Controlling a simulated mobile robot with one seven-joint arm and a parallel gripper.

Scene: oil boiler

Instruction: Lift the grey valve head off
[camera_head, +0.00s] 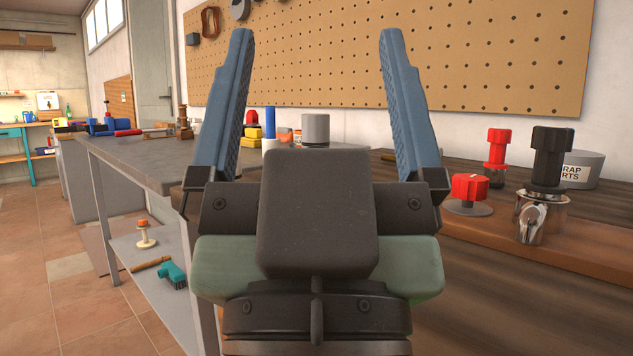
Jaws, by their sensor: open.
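A grey cylindrical valve head (316,129) shows beyond my gripper, near the middle of the view. It appears between the two fingers in the picture, but farther away. What it sits on is hidden behind my gripper's body. My gripper (312,50) has two long blue fingers spread wide apart, with nothing between them. The fingers point away and upward in the picture, and I see no contact with the valve head.
A grey workbench (135,152) runs back on the left, with tools and a blue bottle-like thing (269,122). On the wooden bench at right are a red knob (470,187), a red valve (497,148), a black-topped metal fitting (548,165) and a scrap parts bin (583,169). A pegboard (480,55) hangs behind.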

